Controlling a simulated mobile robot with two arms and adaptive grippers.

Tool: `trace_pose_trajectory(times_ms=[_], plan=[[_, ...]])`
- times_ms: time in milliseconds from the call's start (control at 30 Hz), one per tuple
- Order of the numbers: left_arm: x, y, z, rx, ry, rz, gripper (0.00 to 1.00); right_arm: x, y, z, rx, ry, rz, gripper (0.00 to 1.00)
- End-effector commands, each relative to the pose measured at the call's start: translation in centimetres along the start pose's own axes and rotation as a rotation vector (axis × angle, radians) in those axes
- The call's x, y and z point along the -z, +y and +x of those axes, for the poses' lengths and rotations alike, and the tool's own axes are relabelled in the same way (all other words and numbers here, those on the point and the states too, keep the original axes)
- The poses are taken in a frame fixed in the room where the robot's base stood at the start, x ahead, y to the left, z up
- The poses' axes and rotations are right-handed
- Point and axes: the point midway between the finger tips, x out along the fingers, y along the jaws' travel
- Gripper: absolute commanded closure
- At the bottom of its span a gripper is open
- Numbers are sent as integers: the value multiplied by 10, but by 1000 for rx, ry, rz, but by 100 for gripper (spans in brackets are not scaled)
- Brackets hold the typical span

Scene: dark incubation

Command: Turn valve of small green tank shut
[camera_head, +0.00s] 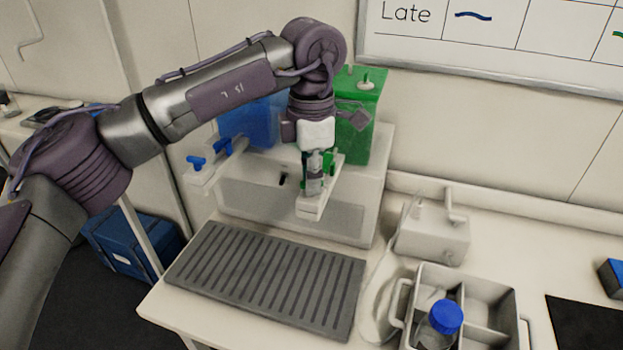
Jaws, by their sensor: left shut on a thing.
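The small green tank (361,120) stands at the back on a pale stand (375,200), partly hidden behind my left wrist. Its green valve (337,160) sits on a white spout block (311,206) that sticks out at the front of the stand. My left gripper (316,180) points down over this spout and is shut on the green valve. The fingers cover much of the valve, so its exact angle cannot be told. My right gripper is not in view.
A blue tank (262,122) with a blue valve (197,162) stands left of the green one. A grey ribbed drain mat (265,280) lies in front. At right are a pale device (432,236) and a divided carrier (480,289) holding a blue-capped bottle (445,318).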

Motion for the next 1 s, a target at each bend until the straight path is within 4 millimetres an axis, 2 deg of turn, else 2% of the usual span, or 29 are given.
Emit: trace_pose_trajectory(times_ms=[500,1000], plan=[[0,1,-2,-2,-4,418,100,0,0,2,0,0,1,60],[0,1,-2,-4,-4,558,100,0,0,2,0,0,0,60]])
